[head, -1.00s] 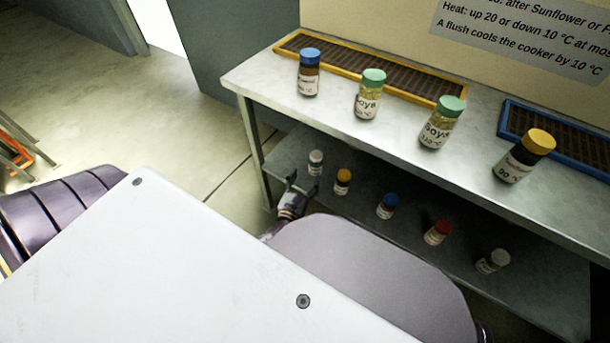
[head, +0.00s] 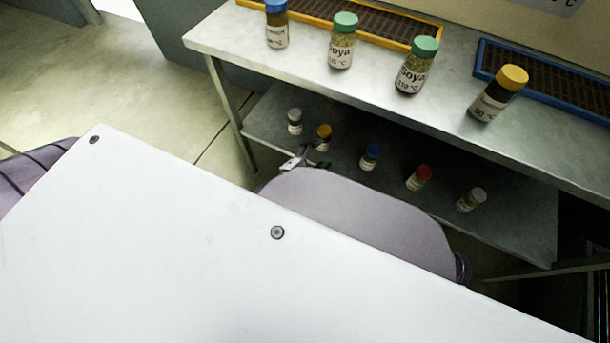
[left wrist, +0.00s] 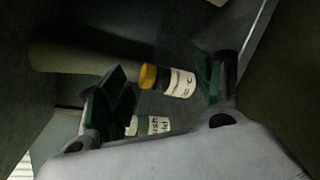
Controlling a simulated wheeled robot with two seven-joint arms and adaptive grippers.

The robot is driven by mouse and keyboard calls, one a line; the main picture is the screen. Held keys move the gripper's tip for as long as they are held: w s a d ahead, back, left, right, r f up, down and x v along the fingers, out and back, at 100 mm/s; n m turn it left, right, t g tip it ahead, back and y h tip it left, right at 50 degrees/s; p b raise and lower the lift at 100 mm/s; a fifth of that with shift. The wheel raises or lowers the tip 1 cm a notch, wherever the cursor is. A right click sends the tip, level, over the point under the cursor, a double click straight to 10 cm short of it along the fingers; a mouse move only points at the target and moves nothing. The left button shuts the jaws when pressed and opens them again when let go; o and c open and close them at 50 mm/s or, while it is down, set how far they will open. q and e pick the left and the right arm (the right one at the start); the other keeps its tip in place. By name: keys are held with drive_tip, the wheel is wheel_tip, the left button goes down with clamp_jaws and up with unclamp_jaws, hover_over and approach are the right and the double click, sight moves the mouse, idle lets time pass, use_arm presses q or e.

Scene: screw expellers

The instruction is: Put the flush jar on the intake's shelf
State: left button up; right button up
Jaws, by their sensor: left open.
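Small jars stand in a row on the lower grey shelf (head: 350,190). At its left end is a white-capped jar (head: 295,122), then a yellow-capped jar (head: 323,136). In the left wrist view, a pale-capped jar (left wrist: 150,125) has a partly hidden label that seems to end in "ush". It lies low, partly behind a finger and my wrist. The yellow-capped jar (left wrist: 170,80) shows between the fingers there. My left gripper (head: 308,157) is open and empty, in front of the yellow-capped jar; it also shows in the left wrist view (left wrist: 165,85). My right gripper is out of view.
Blue-, red- and white-capped jars (head: 471,200) stand further right on the lower shelf. The upper surface (head: 440,120) overhangs them and holds several larger jars, a yellow-framed tray (head: 395,38) and a blue-framed tray (head: 478,58). A table leg (head: 232,115) stands at the left.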

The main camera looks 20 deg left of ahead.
use_arm(q)
drive_tip(key=s+d+f+m+g+h, duration=0.15)
drive_tip(key=s+d+m+g, duration=0.4)
drive_tip(key=m, duration=0.85)
drive_tip(key=s+a+m+g+y, duration=0.2)
drive_tip(key=s+a+m+g, duration=0.1)
drive_tip(key=s+m, duration=0.6)
drive_tip(key=shift+a+f+m+g, duration=0.15)
drive_tip(key=shift+a+m+g, duration=0.05)
drive_tip(key=shift+m+g, duration=0.7)
drive_tip(key=shift+w+d, duration=0.1)
